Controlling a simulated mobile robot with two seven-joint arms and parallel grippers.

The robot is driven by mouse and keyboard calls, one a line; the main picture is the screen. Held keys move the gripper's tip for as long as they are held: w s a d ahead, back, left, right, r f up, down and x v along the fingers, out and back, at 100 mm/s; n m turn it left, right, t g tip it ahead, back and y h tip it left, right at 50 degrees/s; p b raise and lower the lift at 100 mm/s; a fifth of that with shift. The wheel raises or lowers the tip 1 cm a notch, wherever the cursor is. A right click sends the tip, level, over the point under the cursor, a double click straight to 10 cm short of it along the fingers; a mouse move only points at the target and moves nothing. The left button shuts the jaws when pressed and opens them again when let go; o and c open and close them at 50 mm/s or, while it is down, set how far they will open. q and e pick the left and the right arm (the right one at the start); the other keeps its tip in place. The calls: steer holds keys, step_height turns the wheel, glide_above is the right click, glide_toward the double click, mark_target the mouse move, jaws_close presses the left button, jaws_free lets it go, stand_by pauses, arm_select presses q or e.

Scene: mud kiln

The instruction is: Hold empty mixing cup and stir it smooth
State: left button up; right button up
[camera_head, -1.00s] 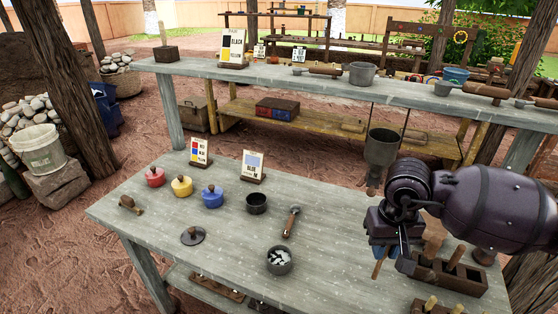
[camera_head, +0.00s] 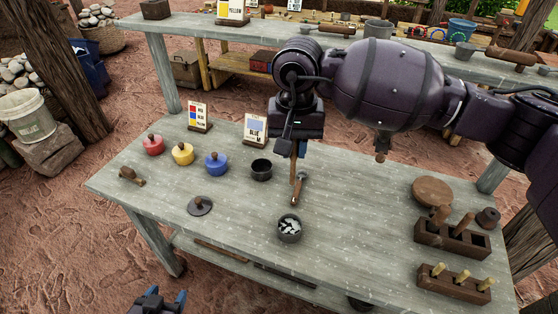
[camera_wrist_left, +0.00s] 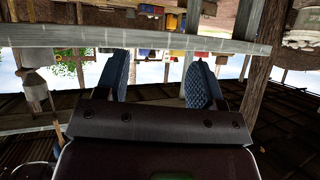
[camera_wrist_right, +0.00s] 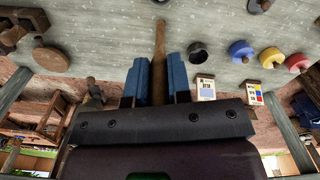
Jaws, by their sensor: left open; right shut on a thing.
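The empty mixing cup (camera_head: 261,169), small, dark and open-topped, stands upright on the grey table; it also shows in the right wrist view (camera_wrist_right: 197,52). My right gripper (camera_head: 297,146) is shut on a wooden stirring stick (camera_wrist_right: 159,50), which hangs down above the table, right of the cup and apart from it. The stick (camera_head: 295,169) is partly hidden by the gripper in the head view. My left gripper (camera_head: 162,302) is low at the front, below the table edge; its fingers are apart and empty in the left wrist view (camera_wrist_left: 156,88).
Red (camera_head: 153,145), yellow (camera_head: 182,154) and blue (camera_head: 216,163) lidded pots stand left of the cup. Wooden racks (camera_head: 452,239) stand right. A blue-swatch card (camera_head: 255,131) stands behind.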

arm_select(q)
steer(key=o, duration=0.6)
steer(key=shift+m+t+h, duration=0.4)
steer(key=shift+m+t, duration=0.2)
steer(key=shift+m, duration=0.1)
steer(key=w+r, duration=0.1)
steer(key=w, duration=0.1)
steer(key=w+r, duration=0.1)
steer(key=w, duration=0.1)
steer(key=w+d+r, duration=0.1)
steer(key=w, duration=0.1)
steer(key=shift+w+r, duration=0.2)
steer(key=shift+r, duration=0.15)
steer(key=shift+c, duration=0.2)
steer(key=w+d+r+m+t+h, duration=0.2)
steer(key=w+d+r+m+h, duration=1)
steer(key=m, duration=1)
steer(key=m+g, duration=0.9)
steer(key=m, duration=1.5)
glide_toward(299, 223)
steer(key=x, duration=0.5)
steer(key=shift+d+r, duration=0.15)
steer(key=shift+d, duration=0.05)
